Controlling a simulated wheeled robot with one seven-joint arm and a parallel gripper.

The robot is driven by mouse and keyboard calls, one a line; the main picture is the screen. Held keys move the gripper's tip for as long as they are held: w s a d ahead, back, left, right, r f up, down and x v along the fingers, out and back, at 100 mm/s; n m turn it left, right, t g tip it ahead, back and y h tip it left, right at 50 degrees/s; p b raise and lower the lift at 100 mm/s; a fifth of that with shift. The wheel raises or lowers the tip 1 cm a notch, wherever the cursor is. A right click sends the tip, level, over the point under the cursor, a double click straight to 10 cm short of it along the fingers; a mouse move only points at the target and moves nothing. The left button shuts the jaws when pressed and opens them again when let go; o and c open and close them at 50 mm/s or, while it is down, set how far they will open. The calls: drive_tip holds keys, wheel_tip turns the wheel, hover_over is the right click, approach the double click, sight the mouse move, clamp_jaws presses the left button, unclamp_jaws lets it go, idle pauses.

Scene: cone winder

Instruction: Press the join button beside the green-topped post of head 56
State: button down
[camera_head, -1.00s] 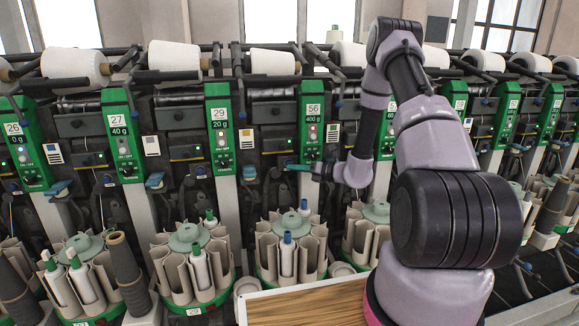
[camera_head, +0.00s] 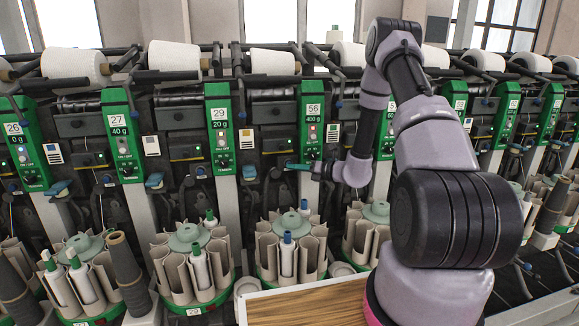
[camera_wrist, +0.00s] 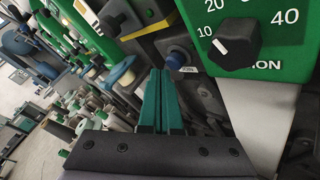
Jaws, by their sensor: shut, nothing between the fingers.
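The green-topped post of head 56 (camera_head: 311,125) stands in the middle of the head view, its label reading 56 and 400 g. In the wrist view a close green panel with a black knob (camera_wrist: 235,43) fills the upper right; its number is out of frame. A round blue button (camera_wrist: 179,55) on a grey housing, with a small label below it, lies left of that panel. My gripper (camera_head: 291,167) is at the lower left of the head 56 panel. Its teal fingers (camera_wrist: 158,75) are together and empty, their tips just left of and below the button. Contact cannot be told.
A blue-grey paddle (camera_wrist: 122,72) is left of my fingers. The head 29 post (camera_head: 220,130) stands to the left. Below head 56 is a round magazine of tubes (camera_head: 291,250). A wooden-topped surface (camera_head: 310,303) lies at the front.

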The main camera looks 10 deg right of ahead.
drive_tip(key=shift+w, duration=0.6)
idle(0.7)
idle(0.4)
drive_tip(key=shift+s, duration=0.85)
drive_tip(key=shift+s, duration=2.55)
